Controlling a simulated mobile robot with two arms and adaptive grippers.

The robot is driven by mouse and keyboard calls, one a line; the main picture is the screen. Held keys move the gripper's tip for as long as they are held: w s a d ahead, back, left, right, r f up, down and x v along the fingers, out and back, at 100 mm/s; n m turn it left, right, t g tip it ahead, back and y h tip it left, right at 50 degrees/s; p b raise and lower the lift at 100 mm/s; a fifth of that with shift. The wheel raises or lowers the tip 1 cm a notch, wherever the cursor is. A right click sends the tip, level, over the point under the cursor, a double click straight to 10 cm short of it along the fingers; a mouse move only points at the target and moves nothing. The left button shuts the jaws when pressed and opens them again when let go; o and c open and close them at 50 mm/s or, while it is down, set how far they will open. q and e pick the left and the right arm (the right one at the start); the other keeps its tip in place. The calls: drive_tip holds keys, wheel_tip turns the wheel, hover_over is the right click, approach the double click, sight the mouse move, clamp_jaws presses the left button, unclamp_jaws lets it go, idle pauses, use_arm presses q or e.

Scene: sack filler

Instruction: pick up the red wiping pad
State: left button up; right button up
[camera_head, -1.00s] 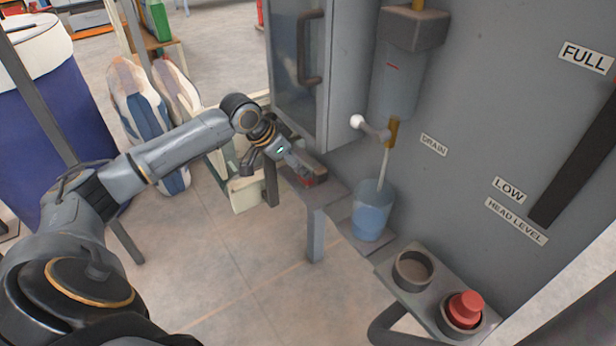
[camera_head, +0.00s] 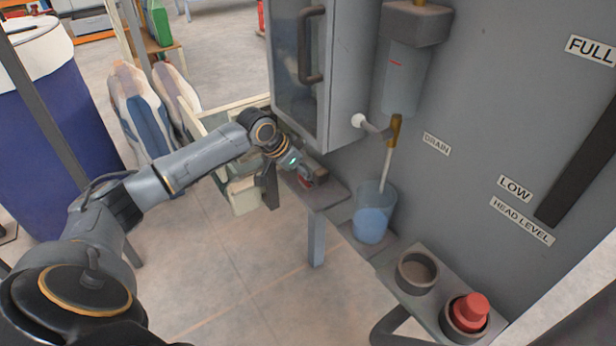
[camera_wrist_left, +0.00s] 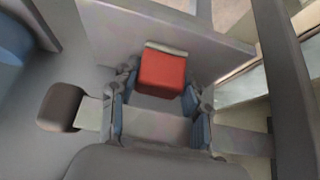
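The red wiping pad (camera_head: 306,182) is on a small grey shelf (camera_head: 325,194) beside the machine, partly hidden by my left gripper in the head view. In the left wrist view the pad (camera_wrist_left: 162,74) is a red block with a pale strip along its far edge. My left gripper (camera_wrist_left: 161,92) is open, with its fingertips on either side of the pad's near part. The gaps between fingertips and pad are small, and I cannot tell whether either finger touches it. My right gripper is not in view.
A clear cup of blue liquid (camera_head: 373,212) stands right of the shelf under a drain pipe. Nearer are an empty round holder (camera_head: 417,272) and a red knob-like object (camera_head: 467,311) in another holder. A grey cabinet with a handle (camera_head: 311,45) rises behind the shelf.

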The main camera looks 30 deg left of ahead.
use_arm(q)
drive_tip(key=c, duration=0.4)
drive_tip(key=shift+r, duration=0.15)
drive_tip(key=shift+r+p, duration=0.2)
drive_tip(key=shift+p, duration=0.1)
drive_tip(key=shift+s+a+f+p, duration=0.1)
drive_tip(key=shift+s+a+p, duration=0.85)
drive_tip(key=shift+s, duration=1.8)
drive_tip(key=shift+s+a+r+p, duration=0.1)
drive_tip(key=shift+s+a+p, duration=0.35)
drive_tip(key=shift+s+a, duration=1.65)
drive_tip(key=shift+s+a+f+p, duration=0.1)
drive_tip(key=shift+s+a+p, duration=0.45)
drive_tip(key=shift+s, duration=2.9)
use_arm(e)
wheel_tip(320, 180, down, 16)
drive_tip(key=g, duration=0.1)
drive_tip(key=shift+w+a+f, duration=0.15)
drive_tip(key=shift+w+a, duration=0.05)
use_arm(q)
drive_tip(key=shift+d, duration=0.15)
